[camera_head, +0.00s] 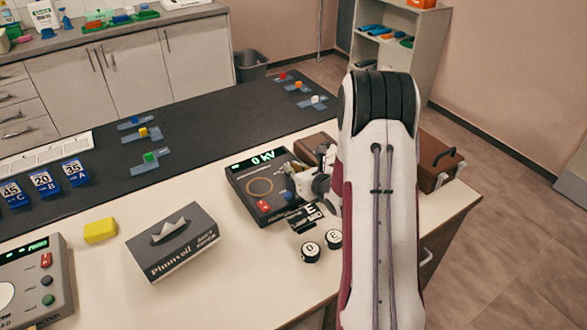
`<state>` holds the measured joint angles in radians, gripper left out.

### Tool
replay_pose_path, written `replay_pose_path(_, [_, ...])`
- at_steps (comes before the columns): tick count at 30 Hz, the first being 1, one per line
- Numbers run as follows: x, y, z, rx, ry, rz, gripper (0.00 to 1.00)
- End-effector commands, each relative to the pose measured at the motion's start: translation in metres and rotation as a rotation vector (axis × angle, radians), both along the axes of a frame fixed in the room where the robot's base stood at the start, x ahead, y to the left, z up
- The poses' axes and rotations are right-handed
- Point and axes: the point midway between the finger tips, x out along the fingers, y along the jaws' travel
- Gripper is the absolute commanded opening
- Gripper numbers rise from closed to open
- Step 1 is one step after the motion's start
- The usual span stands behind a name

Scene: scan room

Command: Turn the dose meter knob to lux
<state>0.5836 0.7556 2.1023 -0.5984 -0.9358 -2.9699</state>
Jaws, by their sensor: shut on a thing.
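My gripper (318,187) is low over the light table, at the right edge of a dark box (265,187) with a green "0 kV" display. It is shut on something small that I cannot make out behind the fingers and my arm. I cannot pick out the dose meter, its knob or a lux mark for sure. The dark box has a ring on its top, a red button and a blue part beside the gripper.
A brown case (437,160) stands behind my arm. A tissue box (172,242), a yellow block (100,231) and a grey console (35,283) are to the left. A dark mat (205,125) runs along the back.

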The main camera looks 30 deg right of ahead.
Motion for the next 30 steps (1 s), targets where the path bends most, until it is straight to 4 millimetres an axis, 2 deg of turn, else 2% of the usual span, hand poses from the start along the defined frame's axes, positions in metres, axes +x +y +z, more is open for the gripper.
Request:
replay_pose_path(1, [0.000, 0.001, -0.001, 0.001, 0.002, 0.001, 0.00])
replay_pose_path(2, [0.000, 0.001, -0.001, 0.001, 0.002, 0.001, 0.19])
replay_pose_path(3, [0.000, 0.001, -0.001, 0.000, 0.001, 0.001, 0.28])
replay_pose_path(19, [-0.004, 0.000, 0.002, 0.000, -0.001, 0.000, 0.28])
replay_pose_path(30, [-0.035, 0.002, 0.015, 0.000, 0.000, -0.001, 0.28])
